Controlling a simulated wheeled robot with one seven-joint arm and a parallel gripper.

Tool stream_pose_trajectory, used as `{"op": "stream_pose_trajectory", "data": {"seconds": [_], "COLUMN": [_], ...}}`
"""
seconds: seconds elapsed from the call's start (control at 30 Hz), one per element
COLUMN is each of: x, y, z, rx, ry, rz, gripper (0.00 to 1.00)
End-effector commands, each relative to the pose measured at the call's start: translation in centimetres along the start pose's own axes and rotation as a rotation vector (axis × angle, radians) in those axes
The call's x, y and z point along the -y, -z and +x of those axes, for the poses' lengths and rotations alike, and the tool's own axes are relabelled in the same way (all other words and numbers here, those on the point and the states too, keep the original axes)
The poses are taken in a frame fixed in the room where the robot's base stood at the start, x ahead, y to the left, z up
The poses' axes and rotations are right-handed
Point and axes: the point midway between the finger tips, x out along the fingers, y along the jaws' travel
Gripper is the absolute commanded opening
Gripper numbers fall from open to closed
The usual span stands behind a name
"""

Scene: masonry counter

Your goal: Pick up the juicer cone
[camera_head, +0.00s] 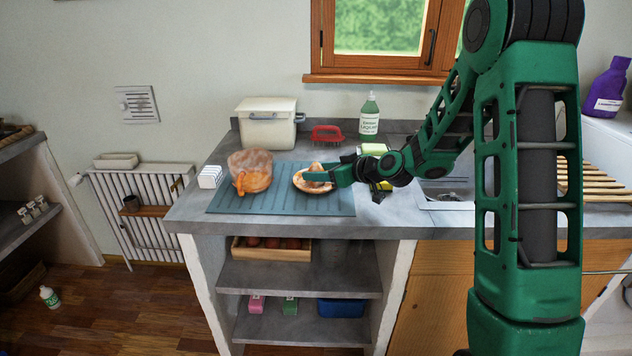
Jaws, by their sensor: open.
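The juicer cone (299,185) appears to be the small round tan and brown piece with a raised middle. It lies on the blue-green ribbed mat (235,203), right of the jug. My gripper (312,175) reaches in from the right, with its green fingers over the piece and hiding part of it. The fingers are open. I cannot tell whether they touch it or whether any part is between them.
An orange-tinted see-through jug (252,172) stands left on the mat. A white block (210,177), a cream bin (268,130), a red-handled item (327,134) and a green bottle (369,119) stand around it. A sink (445,198) lies right.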

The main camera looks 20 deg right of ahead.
Motion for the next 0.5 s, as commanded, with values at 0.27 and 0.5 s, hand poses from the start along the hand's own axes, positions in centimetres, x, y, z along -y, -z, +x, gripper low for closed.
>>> {"op": "stream_pose_trajectory", "data": {"seconds": [0.27, 0.5], "x": [0.0, 0.0], "y": [0.0, 0.0], "z": [2.0, 2.0], "rx": [0.000, 0.001], "ry": [0.000, 0.000], "rz": [0.000, 0.000], "gripper": [0.54, 0.23]}}
